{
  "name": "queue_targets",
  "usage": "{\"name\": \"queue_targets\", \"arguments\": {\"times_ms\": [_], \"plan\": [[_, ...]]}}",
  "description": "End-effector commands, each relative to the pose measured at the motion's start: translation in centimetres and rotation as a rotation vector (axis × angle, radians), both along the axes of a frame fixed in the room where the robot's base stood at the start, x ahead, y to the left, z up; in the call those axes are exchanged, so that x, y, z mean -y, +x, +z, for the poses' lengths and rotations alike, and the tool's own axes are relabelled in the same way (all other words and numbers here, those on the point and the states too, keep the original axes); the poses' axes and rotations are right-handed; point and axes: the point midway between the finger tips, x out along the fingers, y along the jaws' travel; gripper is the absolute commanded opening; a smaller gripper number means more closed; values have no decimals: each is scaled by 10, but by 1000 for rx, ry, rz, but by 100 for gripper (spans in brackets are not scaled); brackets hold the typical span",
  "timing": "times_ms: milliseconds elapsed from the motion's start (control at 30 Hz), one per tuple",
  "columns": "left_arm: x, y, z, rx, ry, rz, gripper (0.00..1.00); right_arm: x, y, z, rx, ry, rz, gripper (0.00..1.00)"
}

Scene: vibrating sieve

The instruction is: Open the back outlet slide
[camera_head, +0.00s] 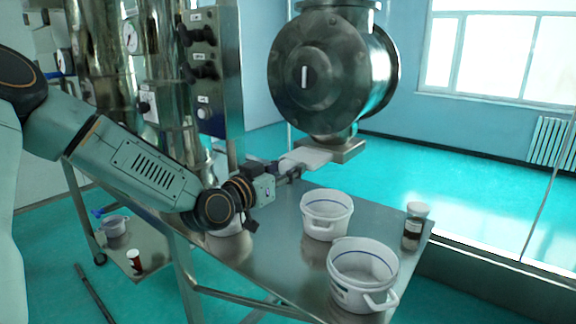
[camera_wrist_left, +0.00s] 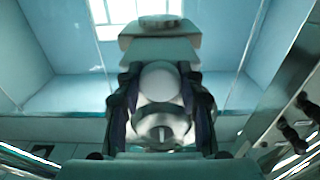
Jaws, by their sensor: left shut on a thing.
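The outlet slide (camera_head: 306,158) is a flat, light grey plate at the metal outlet block (camera_head: 346,150) under the round steel sieve body (camera_head: 325,85). It sticks out to the left of the block. My left gripper (camera_head: 287,172) is shut on the slide's near left end, at about the height of the block. In the left wrist view, both dark fingers (camera_wrist_left: 160,100) flank a pale round shape whose identity I cannot tell. A grey plate-like part lies beyond the fingertips there. The exact finger contact is too small to see. My right gripper is not in view.
Two white buckets (camera_head: 326,215) (camera_head: 362,275) and a dark jar with a white lid (camera_head: 415,226) stand on the steel table (camera_head: 270,250) below. Another white bucket is partly hidden under my left arm. A control panel (camera_head: 205,75) stands behind the arm.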

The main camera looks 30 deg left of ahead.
Motion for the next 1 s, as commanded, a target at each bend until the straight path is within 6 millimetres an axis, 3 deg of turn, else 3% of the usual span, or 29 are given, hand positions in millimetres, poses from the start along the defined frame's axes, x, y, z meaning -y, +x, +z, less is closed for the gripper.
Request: {"name": "queue_targets", "arguments": {"times_ms": [167,200,433,767,1000], "plan": [[0,1,-1,-1,-2,-1,0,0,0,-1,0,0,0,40],[0,1,-1,-1,-2,-1,40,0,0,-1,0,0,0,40],[0,1,-1,0,-1,-1,60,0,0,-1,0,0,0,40],[0,1,1,1,0,0,62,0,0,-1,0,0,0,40],[0,1,26,7,-2,0,62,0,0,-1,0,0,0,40]]}}
